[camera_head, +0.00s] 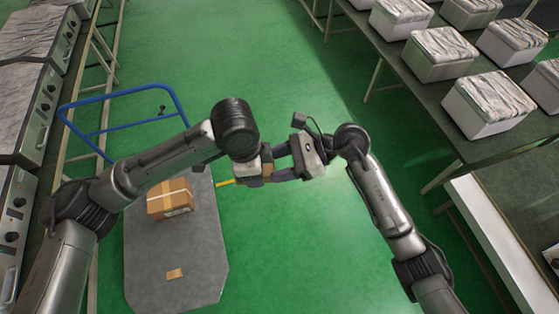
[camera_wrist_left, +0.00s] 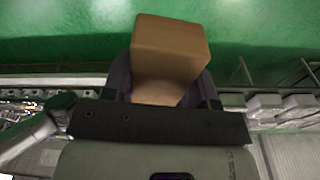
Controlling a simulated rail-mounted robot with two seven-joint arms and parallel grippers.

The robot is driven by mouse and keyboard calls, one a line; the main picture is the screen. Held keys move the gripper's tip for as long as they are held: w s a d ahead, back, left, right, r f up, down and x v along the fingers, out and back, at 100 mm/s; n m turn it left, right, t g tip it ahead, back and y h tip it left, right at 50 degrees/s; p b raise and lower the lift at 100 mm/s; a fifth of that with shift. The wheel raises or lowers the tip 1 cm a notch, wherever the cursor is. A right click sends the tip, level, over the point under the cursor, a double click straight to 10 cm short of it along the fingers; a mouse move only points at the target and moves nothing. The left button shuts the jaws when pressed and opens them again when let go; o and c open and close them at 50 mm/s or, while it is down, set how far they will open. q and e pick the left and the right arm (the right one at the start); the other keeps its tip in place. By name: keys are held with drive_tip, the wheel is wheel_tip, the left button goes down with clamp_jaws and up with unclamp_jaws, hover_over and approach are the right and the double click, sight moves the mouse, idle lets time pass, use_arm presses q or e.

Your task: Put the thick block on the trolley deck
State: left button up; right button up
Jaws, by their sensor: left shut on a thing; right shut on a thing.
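The thick block is brown and shows large in the left wrist view (camera_wrist_left: 170,50), between the two dark fingers of my left gripper (camera_wrist_left: 166,88). In the head view only a small part of the block (camera_head: 267,171) shows, between my two grippers. My right gripper (camera_head: 277,163) reaches it from the right, its dark fingers closed at the block. The left fingers are mostly hidden by my left wrist in the head view. The block is held in the air, to the right of the grey trolley deck (camera_head: 150,255).
A taped carton (camera_head: 170,199) stands on the deck, with a small brown piece (camera_head: 175,273) near its front. The trolley's blue handle (camera_head: 130,92) rises at the far end. A table (camera_head: 455,115) with several white boxes is at right, grey machines (camera_head: 45,95) at left. Green floor between is clear.

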use_arm(q)
drive_tip(key=o, duration=1)
use_arm(e)
drive_tip(key=shift+c, duration=0.3)
use_arm(q)
drive_tip(key=shift+o, duration=0.2)
